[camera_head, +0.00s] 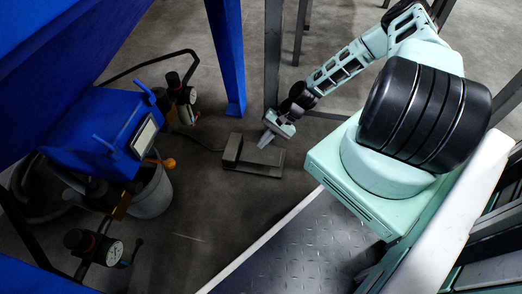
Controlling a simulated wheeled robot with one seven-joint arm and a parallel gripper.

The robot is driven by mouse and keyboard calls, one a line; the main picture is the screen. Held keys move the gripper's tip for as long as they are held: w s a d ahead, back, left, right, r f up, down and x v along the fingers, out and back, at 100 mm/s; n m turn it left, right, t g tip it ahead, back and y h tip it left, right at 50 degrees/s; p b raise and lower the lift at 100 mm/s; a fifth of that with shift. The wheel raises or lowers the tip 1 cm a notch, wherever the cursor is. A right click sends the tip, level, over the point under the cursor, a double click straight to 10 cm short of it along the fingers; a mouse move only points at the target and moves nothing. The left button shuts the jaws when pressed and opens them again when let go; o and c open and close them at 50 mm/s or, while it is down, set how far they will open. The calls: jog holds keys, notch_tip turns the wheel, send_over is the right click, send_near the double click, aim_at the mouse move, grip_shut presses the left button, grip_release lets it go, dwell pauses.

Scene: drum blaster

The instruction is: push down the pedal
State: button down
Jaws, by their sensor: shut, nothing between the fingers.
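The pedal (256,158) is a dark grey, low block on the floor near the middle of the view, with a raised part at its left end and a flatter plate to the right. My gripper (264,142) is shut and empty. It points down and to the left over the right part of the pedal. Its fingertips overlap the pedal's far edge in the picture; I cannot tell whether they touch it.
A blue machine (105,125) with gauges and a bucket (153,193) stands at the left. A blue leg (226,60) and a grey post (273,55) rise behind the pedal. A cable (198,139) runs from the pedal. The floor in front is clear.

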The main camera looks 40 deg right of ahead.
jog(key=shift+r+p, duration=0.95)
jog(key=shift+r, duration=0.5)
jog(key=shift+f, duration=0.1)
